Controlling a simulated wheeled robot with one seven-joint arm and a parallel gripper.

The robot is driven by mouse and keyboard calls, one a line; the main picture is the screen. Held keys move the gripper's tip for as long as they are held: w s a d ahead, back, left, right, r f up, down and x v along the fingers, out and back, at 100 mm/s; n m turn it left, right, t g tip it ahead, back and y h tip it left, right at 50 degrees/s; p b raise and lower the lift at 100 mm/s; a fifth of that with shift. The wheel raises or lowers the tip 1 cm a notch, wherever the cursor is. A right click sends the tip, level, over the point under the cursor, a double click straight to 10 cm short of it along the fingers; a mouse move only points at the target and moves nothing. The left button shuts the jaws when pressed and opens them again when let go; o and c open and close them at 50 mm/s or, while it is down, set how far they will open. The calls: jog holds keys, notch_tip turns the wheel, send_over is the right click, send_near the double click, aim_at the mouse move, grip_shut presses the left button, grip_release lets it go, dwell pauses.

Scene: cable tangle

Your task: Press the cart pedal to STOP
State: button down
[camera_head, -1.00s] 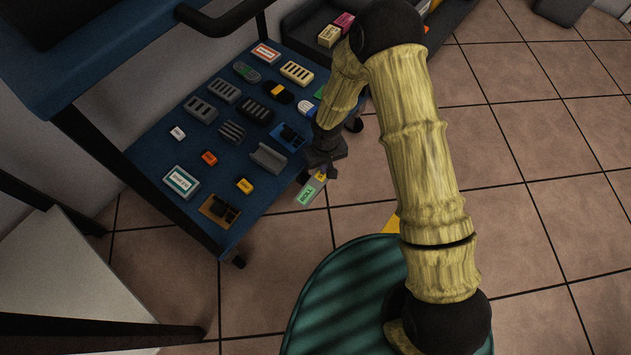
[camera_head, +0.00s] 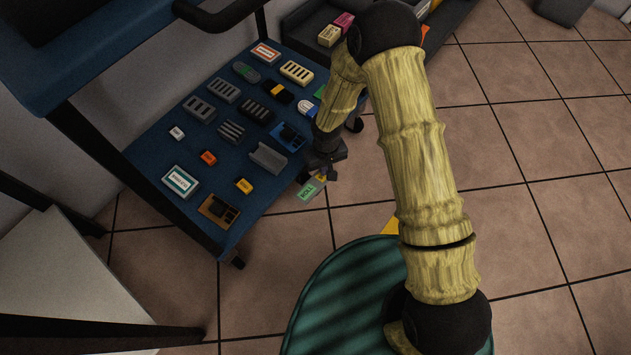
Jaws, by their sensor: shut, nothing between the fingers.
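The cart (camera_head: 150,152) is blue, with a lower shelf full of small items and dark casters below. Its pedal (camera_head: 308,190) sticks out at the shelf's right side. The pedal shows a green face with lettering that looks like ROLL, and a small yellow part at its upper end. No STOP marking is readable. My gripper (camera_head: 324,174) is shut and empty, pointing down right at the pedal's upper end. It overlaps the pedal in the picture; I cannot tell whether they touch. My gripper hides part of the pedal's upper end.
Several small blocks and boxes, such as a white-and-teal box (camera_head: 181,181), lie on the shelf. A black handle (camera_head: 228,18) is above. A white surface (camera_head: 60,285) stands at lower left. Tiled floor (camera_head: 540,190) is clear at right.

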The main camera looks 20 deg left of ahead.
notch_tip(320, 180, up, 7)
jog(key=p, duration=0.6)
dwell(0.3)
dwell(0.4)
jog(key=w+d+r+m+p, duration=0.1)
jog(key=d+r+p, duration=0.25)
jog(key=r, duration=0.45)
jog(key=w+d+r+m+t+p, duration=0.1)
jog(key=d+r+p, duration=0.1)
jog(key=d+r, duration=0.45)
jog(key=w+d+r+m+p, duration=0.1)
jog(key=d+r+p, duration=0.2)
jog(key=r, duration=0.6)
jog(key=s+d+r+m+t+p, duration=0.1)
jog(key=s+d+r+p, duration=0.25)
jog(key=r, duration=0.35)
jog(key=s+d+r+m+p, duration=0.2)
jog(key=s+d+r, duration=0.1)
jog(key=d+r, duration=0.3)
jog(key=s+d+r+m+t+p, duration=0.1)
jog(key=s+d+r+p, duration=0.2)
jog(key=r, duration=0.5)
notch_tip(320, 180, up, 38)
jog(key=p, duration=3.8)
jog(key=shift+s, duration=0.3)
